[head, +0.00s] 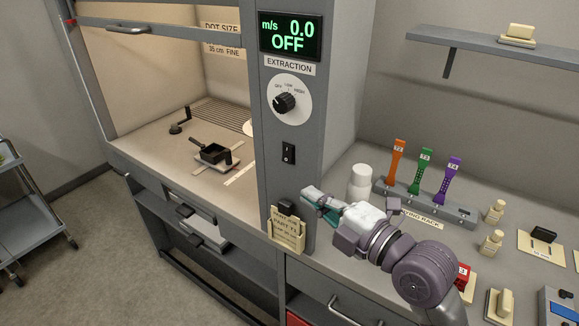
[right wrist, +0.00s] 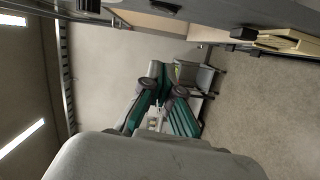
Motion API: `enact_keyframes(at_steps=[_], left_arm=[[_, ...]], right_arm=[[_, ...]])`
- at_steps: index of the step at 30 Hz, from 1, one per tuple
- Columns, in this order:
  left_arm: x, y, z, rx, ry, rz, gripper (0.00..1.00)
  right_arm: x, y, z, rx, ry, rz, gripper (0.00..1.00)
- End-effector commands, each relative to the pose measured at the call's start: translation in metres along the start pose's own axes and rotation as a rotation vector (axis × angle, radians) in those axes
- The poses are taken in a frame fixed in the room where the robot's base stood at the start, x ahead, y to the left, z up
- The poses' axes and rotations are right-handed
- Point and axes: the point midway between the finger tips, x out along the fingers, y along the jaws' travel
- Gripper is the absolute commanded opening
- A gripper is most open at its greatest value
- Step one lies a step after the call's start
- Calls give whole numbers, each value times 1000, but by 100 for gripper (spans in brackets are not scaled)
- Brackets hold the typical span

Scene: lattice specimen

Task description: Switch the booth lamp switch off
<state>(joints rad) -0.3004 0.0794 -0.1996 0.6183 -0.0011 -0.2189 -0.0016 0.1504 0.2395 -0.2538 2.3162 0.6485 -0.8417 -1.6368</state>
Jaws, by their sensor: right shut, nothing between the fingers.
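A small black rocker switch (head: 289,153) sits on the front of the grey booth post, below the extraction dial. No lamp label is readable on it, and I cannot tell which way it is pressed. The inside of the booth (head: 180,50) looks warmly lit. My right gripper (head: 306,197) is below and slightly right of the switch, near the post's lower front, apart from the switch. Its green-sided fingers are shut and empty in the right wrist view (right wrist: 158,80). My left gripper is in neither view.
The dial (head: 287,102) and a display reading 0.0 OFF (head: 290,36) are above the switch. A cream card holder (head: 287,232) hangs just below my right gripper. A white bottle (head: 360,183) and a rack with coloured pieces (head: 425,202) stand on the right counter.

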Motion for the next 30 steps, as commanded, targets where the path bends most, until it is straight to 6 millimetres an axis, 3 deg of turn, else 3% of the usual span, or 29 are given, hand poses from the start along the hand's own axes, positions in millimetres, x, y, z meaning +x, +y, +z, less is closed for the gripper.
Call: enact_keyframes(at_steps=[8, 22, 30], left_arm=[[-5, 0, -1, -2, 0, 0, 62], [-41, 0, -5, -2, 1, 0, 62], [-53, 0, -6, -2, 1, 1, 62]], right_arm=[[9, 1, 1, 6, -2, 0, 0], [101, 3, 0, 9, -1, -1, 0], [109, 0, 34, 5, -3, -3, 0]])
